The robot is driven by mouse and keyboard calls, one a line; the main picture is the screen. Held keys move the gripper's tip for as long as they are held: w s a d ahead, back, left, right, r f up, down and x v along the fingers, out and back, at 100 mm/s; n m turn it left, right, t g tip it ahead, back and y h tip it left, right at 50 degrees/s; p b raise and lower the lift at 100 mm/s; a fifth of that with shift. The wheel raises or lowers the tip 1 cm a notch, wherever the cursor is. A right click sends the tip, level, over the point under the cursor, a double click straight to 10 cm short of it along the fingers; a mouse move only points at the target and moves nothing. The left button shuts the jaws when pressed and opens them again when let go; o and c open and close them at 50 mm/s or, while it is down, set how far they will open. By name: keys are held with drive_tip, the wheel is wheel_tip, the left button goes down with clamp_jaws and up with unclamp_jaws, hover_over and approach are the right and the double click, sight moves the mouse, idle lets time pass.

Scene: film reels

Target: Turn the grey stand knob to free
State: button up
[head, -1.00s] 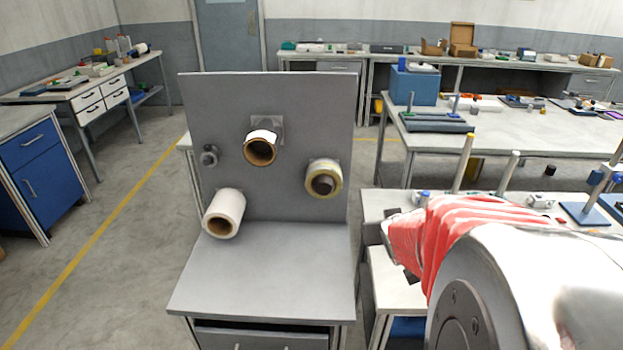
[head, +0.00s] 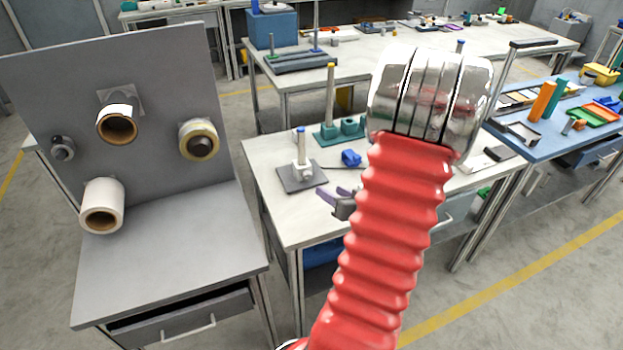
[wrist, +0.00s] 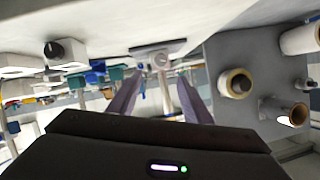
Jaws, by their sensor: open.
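The grey stand (head: 289,182) is on the pale table right of the reel panel. It has a flat grey base and an upright pale post with a blue cap (head: 300,130). A pale block with the round knob (wrist: 160,57) is at the post's foot; its setting is too small to read. The wrist view is upside down and shows the stand base (wrist: 150,47) between and beyond my fingers. My gripper (wrist: 160,75) has its two purple fingers apart with nothing between them. In the head view my gripper (head: 336,200) is partly hidden, near the table's front edge.
A teal stand (head: 340,131) with a yellow-capped post and a blue part (head: 351,158) stand behind. The grey panel (head: 150,80) at left carries several rolls. A drawer (head: 185,318) below it is partly open.

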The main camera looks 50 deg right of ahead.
sight(308, 178)
drive_tip(key=shift+w, duration=0.1)
idle(0.3)
drive_tip(key=x, duration=1.3)
drive_tip(key=shift+w+d+f, duration=0.15)
drive_tip(key=shift+w+f, duration=0.1)
drive_tip(key=shift+c, duration=0.3)
